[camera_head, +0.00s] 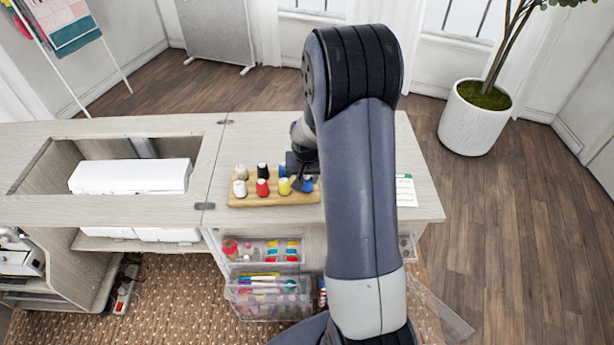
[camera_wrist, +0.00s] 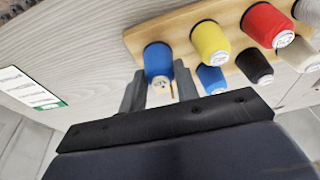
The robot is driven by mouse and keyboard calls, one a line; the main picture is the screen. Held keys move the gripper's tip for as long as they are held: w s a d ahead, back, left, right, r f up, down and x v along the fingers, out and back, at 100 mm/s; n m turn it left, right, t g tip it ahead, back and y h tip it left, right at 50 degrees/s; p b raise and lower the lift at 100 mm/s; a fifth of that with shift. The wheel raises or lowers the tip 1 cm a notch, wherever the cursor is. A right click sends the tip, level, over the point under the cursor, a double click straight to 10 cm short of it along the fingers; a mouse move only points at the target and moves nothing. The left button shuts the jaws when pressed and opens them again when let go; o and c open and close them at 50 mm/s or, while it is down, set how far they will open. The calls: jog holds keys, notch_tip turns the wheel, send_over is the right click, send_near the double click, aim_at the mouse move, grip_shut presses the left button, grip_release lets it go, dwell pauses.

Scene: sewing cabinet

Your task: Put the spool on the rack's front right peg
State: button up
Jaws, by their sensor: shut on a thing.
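The blue spool (camera_head: 308,184) is at the front right end of the wooden rack (camera_head: 275,201). My gripper (camera_head: 300,181) is over that end, partly hidden by my arm in the head view. In the wrist view my gripper (camera_wrist: 159,90) has one finger on each side of the blue spool (camera_wrist: 158,60), shut on its pale-tipped top end. The spool stands over the end of the rack's front row (camera_wrist: 136,38), beside the yellow spool. Its lower end is at or very near the rack. The front right peg is hidden, so I cannot tell how fully the spool sits on it.
The front row also holds yellow (camera_wrist: 210,42), red (camera_wrist: 266,22) and white spools. Behind stand another blue spool (camera_wrist: 210,78), a black one (camera_wrist: 255,65) and a pale one. A white card (camera_head: 405,190) lies right of the rack. A cabinet opening (camera_head: 40,165) is at left.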

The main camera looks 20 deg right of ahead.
jog(key=shift+f+b, duration=0.45)
jog(key=shift+f, duration=0.1)
jog(key=o, duration=1)
jog(key=shift+r, duration=0.1)
jog(key=v, duration=1)
jog(key=shift+s+r, duration=0.2)
jog(key=shift+r, duration=0.15)
jog(key=x, duration=1)
jog(key=shift+w+f, duration=0.15)
jog(key=shift+f, duration=0.25)
jog(key=shift+r+p, duration=0.3)
jog(key=shift+p, duration=0.05)
